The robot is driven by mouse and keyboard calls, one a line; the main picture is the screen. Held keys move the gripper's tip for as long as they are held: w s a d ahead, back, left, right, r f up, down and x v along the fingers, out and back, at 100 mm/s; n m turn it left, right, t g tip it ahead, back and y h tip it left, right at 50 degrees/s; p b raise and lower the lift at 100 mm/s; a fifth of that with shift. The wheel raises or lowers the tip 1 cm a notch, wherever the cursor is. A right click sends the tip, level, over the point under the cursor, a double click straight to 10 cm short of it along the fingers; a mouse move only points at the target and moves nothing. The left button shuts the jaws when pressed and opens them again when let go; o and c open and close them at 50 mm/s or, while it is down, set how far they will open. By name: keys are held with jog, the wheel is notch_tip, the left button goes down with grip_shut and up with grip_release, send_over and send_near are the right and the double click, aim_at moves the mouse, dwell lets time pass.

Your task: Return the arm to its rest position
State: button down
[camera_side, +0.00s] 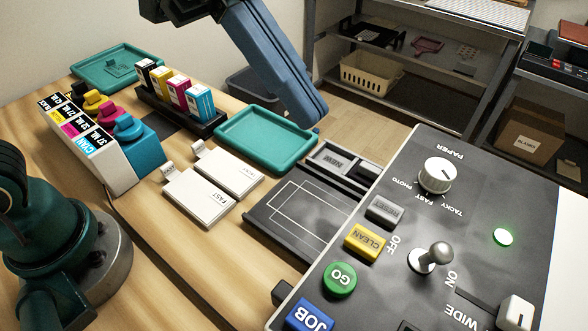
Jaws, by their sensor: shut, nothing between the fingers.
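My gripper (308,115) is the long blue end piece that slants down from the dark wrist part at the top edge. It is shut and empty. Its tip is in the air, in the picture just above the right end of the teal tray (222,133). It does not visibly touch anything. Most of my arm between the base and the wrist is out of the picture. My teal base is at the lower left.
A control panel (462,210) with buttons, knob and lever fills the right. White cards (199,196), a black rack (152,98) of ink boxes, a white cartridge holder (107,165) and another teal tray (82,72) stand left. Shelves stand behind.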

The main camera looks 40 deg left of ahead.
jog(key=s+a+f+n+t+y, duration=0.2)
jog(key=a+f+n+y, duration=0.2)
jog(key=a+n, duration=0.5)
jog(key=s+a+f+n+t+y, duration=0.3)
jog(key=a+f+n+y, duration=0.2)
jog(key=a+n, duration=0.4)
jog(key=shift+a+f+t, duration=0.3)
jog(key=shift+a+f, duration=0.25)
jog(key=shift+a, duration=0.4)
jog(key=shift+s, duration=0.1)
dwell(0.6)
